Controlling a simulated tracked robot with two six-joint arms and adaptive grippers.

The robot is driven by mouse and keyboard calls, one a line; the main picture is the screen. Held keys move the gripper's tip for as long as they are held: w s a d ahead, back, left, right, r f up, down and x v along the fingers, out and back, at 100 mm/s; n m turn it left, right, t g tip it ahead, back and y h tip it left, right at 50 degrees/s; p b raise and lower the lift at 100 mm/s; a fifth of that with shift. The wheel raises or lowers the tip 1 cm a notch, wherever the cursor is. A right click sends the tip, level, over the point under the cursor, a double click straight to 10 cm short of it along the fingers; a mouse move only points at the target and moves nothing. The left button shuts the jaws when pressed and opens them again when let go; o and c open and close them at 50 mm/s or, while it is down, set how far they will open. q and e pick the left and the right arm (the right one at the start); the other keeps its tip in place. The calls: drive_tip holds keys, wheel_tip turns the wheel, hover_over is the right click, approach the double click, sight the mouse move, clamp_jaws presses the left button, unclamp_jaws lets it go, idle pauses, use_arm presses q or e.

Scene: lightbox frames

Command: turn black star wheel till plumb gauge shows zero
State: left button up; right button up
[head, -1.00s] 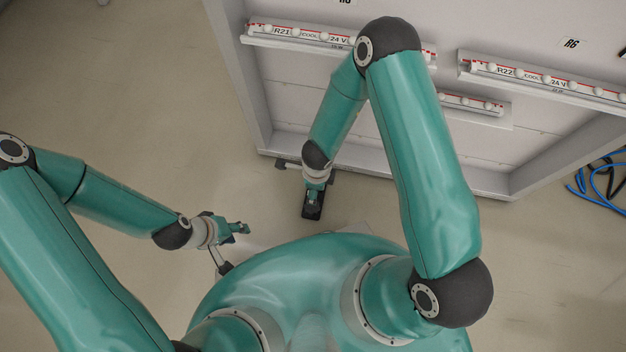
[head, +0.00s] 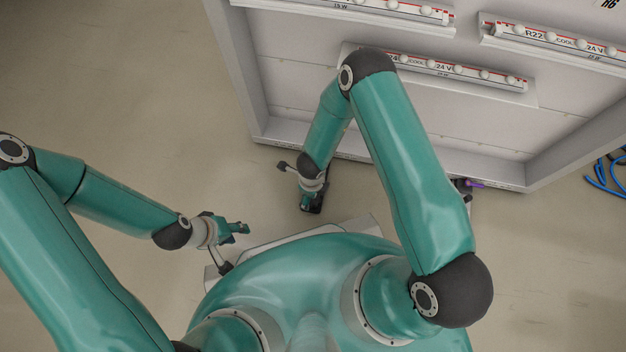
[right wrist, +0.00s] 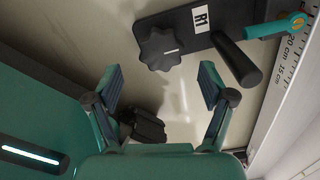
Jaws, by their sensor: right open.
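The black star wheel (right wrist: 160,48), with a white mark on its face, shows at the top of the right wrist view. It sits on a dark plate (right wrist: 195,22) with a white R1 label. My right gripper (right wrist: 160,80) is open and empty, its fingertips just below the wheel in that view and not around it. In the head view my right gripper (head: 312,203) is low by the cabinet's bottom edge, and the wheel cannot be made out. My left gripper (head: 236,229) is out to the left, away from the cabinet; its jaws are too small to read. I cannot identify the plumb gauge.
A black cylindrical handle (right wrist: 237,58) juts out right of the wheel. A ruler strip (right wrist: 290,62) and a teal part (right wrist: 275,27) lie farther right. Another dark knobbed part (right wrist: 145,126) shows between the fingers. The light cabinet (head: 430,135) carries lamp rails; blue cable (head: 607,176) lies right.

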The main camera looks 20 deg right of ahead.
wheel_tip(320, 180, down, 4)
drive_tip(key=shift+f+b, duration=0.15)
drive_tip(key=shift+b, duration=0.6)
drive_tip(key=c, duration=1.1)
drive_tip(key=shift+d, duration=0.1)
drive_tip(key=shift+c, duration=0.2)
drive_tip(key=shift+n, duration=0.4)
